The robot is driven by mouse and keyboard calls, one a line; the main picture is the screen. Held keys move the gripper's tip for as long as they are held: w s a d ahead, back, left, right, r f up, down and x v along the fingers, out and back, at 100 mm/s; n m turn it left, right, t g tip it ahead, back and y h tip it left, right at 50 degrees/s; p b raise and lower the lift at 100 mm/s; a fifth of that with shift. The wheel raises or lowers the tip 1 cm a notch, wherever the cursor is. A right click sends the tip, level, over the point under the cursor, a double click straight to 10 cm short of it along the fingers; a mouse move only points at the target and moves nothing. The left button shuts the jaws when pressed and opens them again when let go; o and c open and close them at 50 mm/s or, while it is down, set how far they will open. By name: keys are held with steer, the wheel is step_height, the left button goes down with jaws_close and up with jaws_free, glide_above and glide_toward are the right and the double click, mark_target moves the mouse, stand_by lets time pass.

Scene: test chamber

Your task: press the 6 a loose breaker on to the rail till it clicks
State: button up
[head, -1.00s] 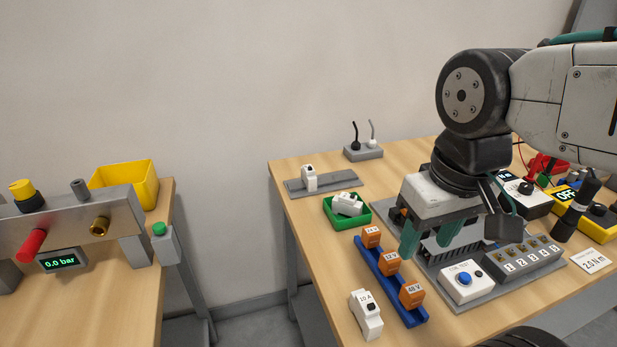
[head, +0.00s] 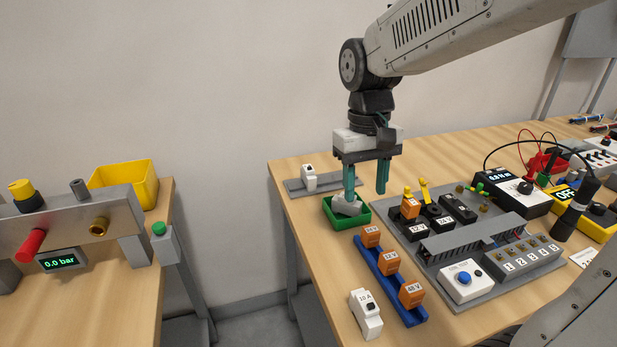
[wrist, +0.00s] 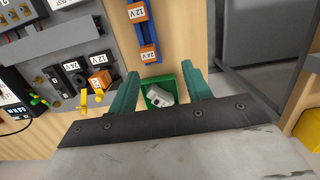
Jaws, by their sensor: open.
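A white loose breaker (head: 345,208) lies in the green tray (head: 366,220) at the table's left side; its rating is not readable. It also shows in the wrist view (wrist: 158,95), lying in the tray between the fingers as seen from there. My gripper (head: 366,192) is open with green fingers pointing down, above the tray, one finger overlapping the breaker in the head view. I cannot tell whether it touches. The grey rail (head: 345,184) lies behind the tray, with one white breaker (head: 309,178) upright near its left end. The rail is not in the wrist view.
A breaker marked 10 A (head: 366,315) stands at the front left. A blue rack (head: 385,278) holds orange blocks. A grey panel (head: 470,300) with black modules and terminals lies to the right. Meters and leads stand further right. The floor gap left of the table is clear.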

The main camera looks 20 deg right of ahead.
glide_above(308, 168)
steer(key=s, duration=0.5)
step_height(308, 168, down, 7)
steer(key=shift+t, duration=0.7)
steer(key=w, duration=0.1)
steer(key=w+r, duration=0.1)
steer(key=w, duration=0.1)
steer(key=w+r, duration=0.1)
steer(key=w, duration=0.1)
steer(key=shift+d, duration=0.2)
steer(key=shift+f, duration=0.85)
step_height(308, 168, down, 6)
steer(key=shift+w+a+r, duration=0.1)
jaws_close()
